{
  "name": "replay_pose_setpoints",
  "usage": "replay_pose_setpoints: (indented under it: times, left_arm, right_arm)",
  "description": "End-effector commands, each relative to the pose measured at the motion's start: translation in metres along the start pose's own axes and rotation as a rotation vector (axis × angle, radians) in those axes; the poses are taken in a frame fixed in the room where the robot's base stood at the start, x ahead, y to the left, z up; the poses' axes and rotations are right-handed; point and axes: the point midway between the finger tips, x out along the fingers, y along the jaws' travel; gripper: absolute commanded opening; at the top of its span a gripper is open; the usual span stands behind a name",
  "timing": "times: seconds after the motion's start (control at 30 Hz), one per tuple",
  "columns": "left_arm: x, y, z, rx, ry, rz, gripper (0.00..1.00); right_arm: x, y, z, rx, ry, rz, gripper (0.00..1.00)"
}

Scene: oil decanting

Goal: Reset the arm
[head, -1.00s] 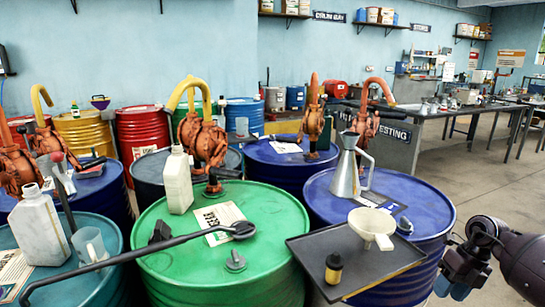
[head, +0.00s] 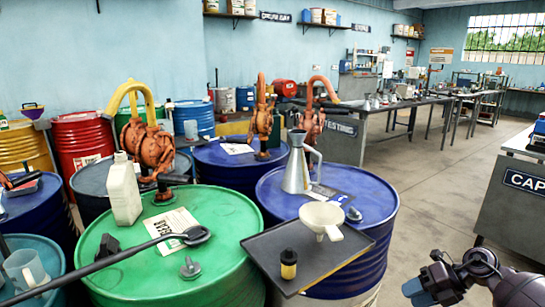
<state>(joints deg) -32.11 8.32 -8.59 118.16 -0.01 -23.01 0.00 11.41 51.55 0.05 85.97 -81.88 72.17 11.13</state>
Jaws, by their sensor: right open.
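My right gripper (head: 424,290) is at the bottom right of the head view, with part of my arm beside it. It is open, nothing shows in it, and it hangs over the floor just right of the blue drum (head: 378,255), apart from it. Its lower part is cut off by the frame edge. My left gripper is not in view.
On the blue drum are a dark tray (head: 262,262) with a white funnel (head: 322,219) and small bottle (head: 289,264), plus a metal jug (head: 297,165). A green drum (head: 95,250) carries a white jug (head: 123,192) and long dark bar (head: 125,262). A grey counter (head: 500,205) stands right; floor between is clear.

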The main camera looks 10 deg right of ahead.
Motion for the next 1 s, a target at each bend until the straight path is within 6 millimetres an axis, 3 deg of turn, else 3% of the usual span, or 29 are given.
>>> replay_pose_setpoints:
  times: [0.23,0.47,0.7,1.0]
  left_arm:
    - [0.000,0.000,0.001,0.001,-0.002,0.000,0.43]
    - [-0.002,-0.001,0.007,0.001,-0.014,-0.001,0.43]
    - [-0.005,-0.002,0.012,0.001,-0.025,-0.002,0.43]
    - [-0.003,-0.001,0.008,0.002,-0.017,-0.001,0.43]
  right_arm:
    - [-0.017,0.050,0.052,0.109,-0.311,0.339,0.43]
    - [-0.058,0.069,0.103,0.332,-0.632,0.609,0.43]
    - [-0.102,0.045,0.144,0.678,-0.941,0.776,0.43]
    - [-0.124,-0.009,0.157,1.102,-1.177,0.799,0.43]
